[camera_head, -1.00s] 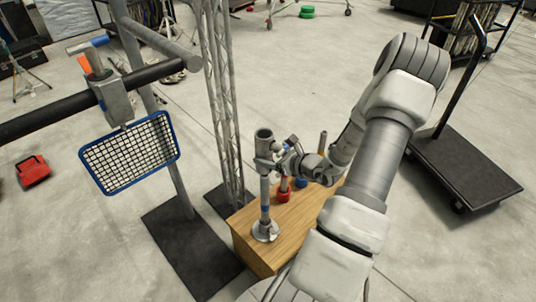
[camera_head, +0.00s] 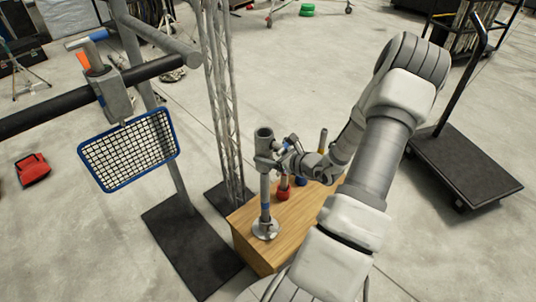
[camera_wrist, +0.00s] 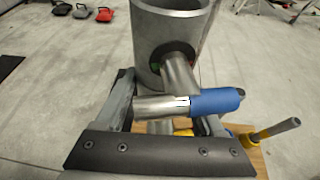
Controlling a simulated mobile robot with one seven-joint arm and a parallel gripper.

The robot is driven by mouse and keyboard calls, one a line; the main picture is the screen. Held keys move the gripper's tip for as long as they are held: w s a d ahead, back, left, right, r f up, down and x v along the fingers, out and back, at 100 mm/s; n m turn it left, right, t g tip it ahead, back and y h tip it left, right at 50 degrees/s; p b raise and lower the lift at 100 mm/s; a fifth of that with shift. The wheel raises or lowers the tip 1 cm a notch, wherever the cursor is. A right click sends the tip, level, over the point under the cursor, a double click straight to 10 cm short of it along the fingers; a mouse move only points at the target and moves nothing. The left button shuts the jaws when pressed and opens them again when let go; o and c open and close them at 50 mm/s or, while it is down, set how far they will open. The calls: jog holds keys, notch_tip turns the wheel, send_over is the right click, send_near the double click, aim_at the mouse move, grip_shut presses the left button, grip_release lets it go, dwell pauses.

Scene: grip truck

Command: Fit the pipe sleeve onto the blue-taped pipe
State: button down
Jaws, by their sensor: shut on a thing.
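The pipe sleeve (camera_head: 264,142) is a grey metal cylinder with a side stub and a crossbar with a blue end. In the wrist view the sleeve (camera_wrist: 170,40) shows large and near upright, open end up. The blue-taped pipe (camera_head: 265,189) stands upright on a round flange on the wooden box, with its blue band low down. The sleeve is in line with the pipe's top; I cannot tell whether it is around the pipe or just above it. My gripper (camera_wrist: 168,82) is shut on the sleeve, at its side fitting.
The wooden box (camera_head: 284,236) also bears red and blue-based upright tools beside the pipe. A truss and stand pole rise close to its left. A blue-framed grid (camera_head: 130,150) hangs further left. A flat cart (camera_head: 462,170) stands at right, with open floor between.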

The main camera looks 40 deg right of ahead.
aim_at(268, 175)
jog(key=shift+f, duration=0.2)
jog(key=shift+f+b, duration=0.35)
jog(key=shift+b, duration=0.1)
jog(key=shift+f+b, duration=0.3)
jog(key=shift+f, duration=0.05)
jog(key=shift+f+b, duration=0.6)
jog(key=shift+f, duration=0.1)
jog(key=shift+f+b, duration=0.35)
jog(key=shift+f, duration=0.05)
jog(key=shift+f+b, duration=1.95)
jog(key=shift+f, duration=0.4)
jog(key=shift+f, duration=0.3)
jog(key=shift+c, duration=1.4)
grip_release()
jog(key=shift+o, duration=1.4)
